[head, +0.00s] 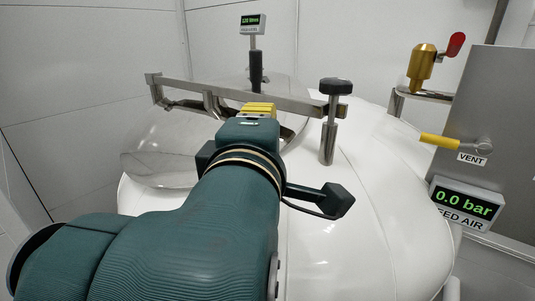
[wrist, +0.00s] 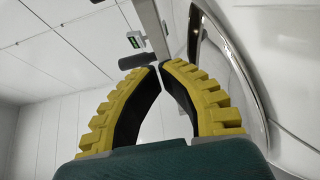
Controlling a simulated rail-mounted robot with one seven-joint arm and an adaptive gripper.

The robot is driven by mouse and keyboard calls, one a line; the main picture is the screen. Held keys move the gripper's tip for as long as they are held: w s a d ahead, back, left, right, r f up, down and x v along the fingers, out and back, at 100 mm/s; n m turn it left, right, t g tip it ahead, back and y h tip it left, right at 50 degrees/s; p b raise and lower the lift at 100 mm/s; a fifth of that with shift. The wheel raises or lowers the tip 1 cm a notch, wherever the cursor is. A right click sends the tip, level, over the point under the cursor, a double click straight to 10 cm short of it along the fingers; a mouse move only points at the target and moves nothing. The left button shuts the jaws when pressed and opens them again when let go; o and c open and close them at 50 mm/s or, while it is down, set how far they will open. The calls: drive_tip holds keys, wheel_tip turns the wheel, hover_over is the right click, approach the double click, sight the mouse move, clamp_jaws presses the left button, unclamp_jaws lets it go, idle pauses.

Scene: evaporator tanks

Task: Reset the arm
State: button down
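My gripper shows in the head view (head: 259,108) as yellow ribbed fingers at the end of my green arm, in front of the metal crossbar (head: 185,88) over the tank's round shiny lid (head: 160,145). Whether the fingers touch the crossbar cannot be told from the head view. My arm reaches forward over the white tank (head: 350,210) and hides part of the lid and tank.
A black-knobbed post (head: 330,125) stands at the crossbar's right end. A small display (head: 252,24) stands behind. At right are a brass valve with a red handle (head: 424,68), a yellow vent lever (head: 440,141) and a "0.0 bar" display (head: 466,204). White walls enclose the left and back.

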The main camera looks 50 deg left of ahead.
drive_tip(key=w+d+f+m+t+h+p, duration=0.1)
drive_tip(key=w+d+f+m+h+p, duration=0.15)
drive_tip(key=d, duration=0.55)
drive_tip(key=w+d+f+m+t+h+p, duration=0.1)
drive_tip(key=w+d+f+m+t+h, duration=0.2)
drive_tip(key=d, duration=0.5)
drive_tip(key=w+d+f+m+h+p, duration=0.1)
drive_tip(key=w+d+f+m+h, duration=0.2)
drive_tip(key=d, duration=0.5)
drive_tip(key=s+d+m+t+h+p, duration=0.2)
drive_tip(key=d+m+t+h, duration=0.15)
drive_tip(key=d+m, duration=0.7)
drive_tip(key=s+d+r+m+t+h, duration=0.2)
drive_tip(key=s+r+m+t, duration=0.1)
drive_tip(key=s+r+m, duration=0.4)
wheel_tip(320, 180, down, 48)
drive_tip(key=w+m+b, duration=0.1)
drive_tip(key=w+b, duration=0.1)
drive_tip(key=b, duration=4.5)
drive_tip(key=shift+f+m+b, duration=0.15)
drive_tip(key=shift+m+b, duration=0.15)
